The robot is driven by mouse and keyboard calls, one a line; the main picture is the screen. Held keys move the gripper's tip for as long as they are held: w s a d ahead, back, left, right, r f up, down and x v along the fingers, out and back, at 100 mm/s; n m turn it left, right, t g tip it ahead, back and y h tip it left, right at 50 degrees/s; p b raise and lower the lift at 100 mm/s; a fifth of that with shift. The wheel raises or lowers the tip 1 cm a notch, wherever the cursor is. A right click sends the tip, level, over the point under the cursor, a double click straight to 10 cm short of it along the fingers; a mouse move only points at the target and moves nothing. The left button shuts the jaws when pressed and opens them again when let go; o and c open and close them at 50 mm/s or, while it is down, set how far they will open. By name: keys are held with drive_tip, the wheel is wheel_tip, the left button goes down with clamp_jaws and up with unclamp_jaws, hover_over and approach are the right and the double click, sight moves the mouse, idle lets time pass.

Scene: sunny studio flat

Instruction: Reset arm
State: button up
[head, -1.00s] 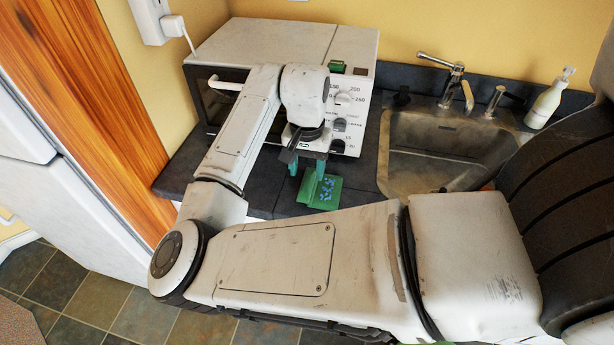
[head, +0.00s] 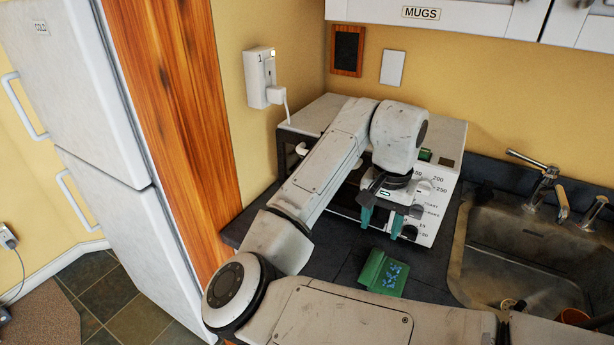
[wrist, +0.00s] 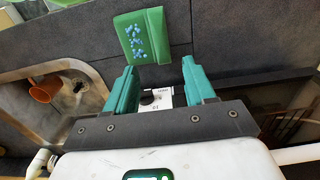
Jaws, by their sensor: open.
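My gripper (head: 381,222) is open and empty, its two teal fingers pointing down in front of the toaster oven (head: 437,212). A green folded piece with small blue pieces on it (head: 371,268) lies on the dark counter (head: 340,254), below and apart from the fingers. In the wrist view the spread fingers (wrist: 159,78) frame part of the oven's front with a dark knob. The green piece (wrist: 155,22) lies beyond the fingertips there. My arm is bent and covers part of the oven's front.
The sink (head: 520,248) is right of the oven, with a faucet (head: 543,183) behind it and an orange cup (head: 573,316) in it. A wood panel (head: 185,110) and white fridge (head: 75,90) stand left. A plugged-in adapter (head: 262,78) is on the wall.

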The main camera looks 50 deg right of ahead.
drive_tip(key=w+d+n+t+h, duration=0.2)
drive_tip(key=w+d+n+h, duration=0.1)
drive_tip(key=d+n+h, duration=0.3)
drive_tip(key=w+a+f+n+t, duration=0.1)
drive_tip(key=a+f+n, duration=0.1)
drive_tip(key=a, duration=0.2)
drive_tip(key=w+a+f+n+t, duration=0.1)
drive_tip(key=a+f+n, duration=0.1)
drive_tip(key=a+f, duration=0.1)
drive_tip(key=w+a+f+n+t+y, duration=0.1)
drive_tip(key=a+f+n, duration=0.1)
drive_tip(key=a, duration=0.3)
drive_tip(key=shift+w+a+f+n, duration=0.1)
drive_tip(key=shift+a+f+n, duration=0.2)
drive_tip(key=shift+f, duration=0.35)
drive_tip(key=s+a+f+n+y, duration=0.2)
drive_tip(key=a+f, duration=0.2)
drive_tip(key=a, duration=0.3)
drive_tip(key=s+a+f+n+y, duration=0.2)
drive_tip(key=s+a+f+y, duration=0.15)
drive_tip(key=a, duration=0.35)
drive_tip(key=s+f+g, duration=0.3)
drive_tip(key=s+f, duration=0.3)
drive_tip(key=s, duration=0.2)
drive_tip(key=shift+s+f+m+g+h, duration=0.3)
drive_tip(key=shift+s+m+h, duration=0.05)
drive_tip(key=shift+s+m, duration=0.05)
